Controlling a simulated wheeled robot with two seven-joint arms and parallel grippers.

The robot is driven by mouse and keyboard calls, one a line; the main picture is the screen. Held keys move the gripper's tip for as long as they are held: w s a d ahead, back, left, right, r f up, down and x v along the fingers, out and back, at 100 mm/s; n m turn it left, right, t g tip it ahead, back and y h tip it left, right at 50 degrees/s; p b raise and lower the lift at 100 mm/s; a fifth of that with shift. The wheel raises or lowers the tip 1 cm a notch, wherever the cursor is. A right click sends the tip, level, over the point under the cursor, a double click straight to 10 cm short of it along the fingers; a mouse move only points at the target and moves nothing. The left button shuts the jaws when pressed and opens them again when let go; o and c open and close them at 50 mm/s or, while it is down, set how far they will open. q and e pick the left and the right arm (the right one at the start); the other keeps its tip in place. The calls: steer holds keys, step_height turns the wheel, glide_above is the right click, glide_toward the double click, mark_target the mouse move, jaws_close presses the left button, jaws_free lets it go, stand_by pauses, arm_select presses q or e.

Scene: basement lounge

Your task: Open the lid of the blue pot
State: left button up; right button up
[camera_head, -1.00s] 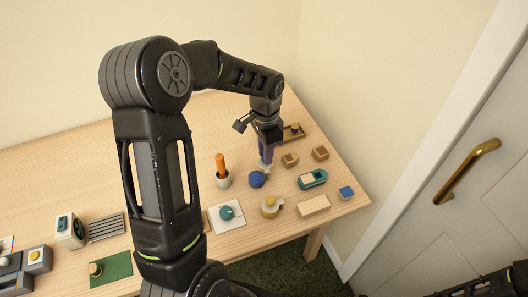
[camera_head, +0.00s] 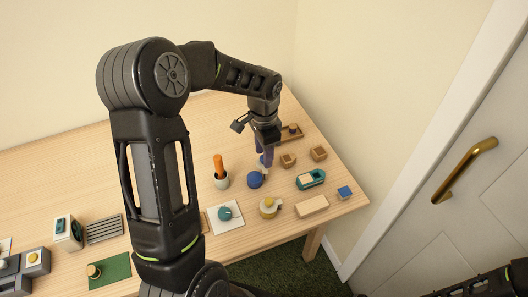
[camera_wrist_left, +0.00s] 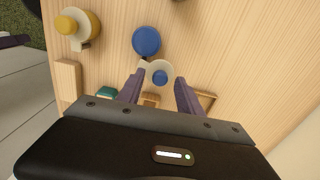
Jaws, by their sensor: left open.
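The blue pot (camera_head: 255,180) is a small round blue body on the wooden table, also in the left wrist view (camera_wrist_left: 146,41). Its cream lid (camera_wrist_left: 158,66) with a blue knob (camera_wrist_left: 160,78) is off the pot's top, on the far side from me, and looks swung up. A small pale piece shows between lid and body; whether it joins them is unclear. My left gripper (camera_head: 266,160) is open just behind the pot. In the wrist view its fingers (camera_wrist_left: 158,90) stand on either side of the lid, and I see no grip. My right gripper is not in view.
A yellow pot (camera_head: 269,208) stands front right of the blue one. A cup with an orange handle (camera_head: 221,178) is at left. Bare table (camera_head: 60,185) is at far left.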

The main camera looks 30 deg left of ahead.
arm_select(q)
steer(key=shift+r, duration=0.1)
step_height(320, 180, up, 8)
steer(key=shift+f, duration=0.2)
stand_by(0.6)
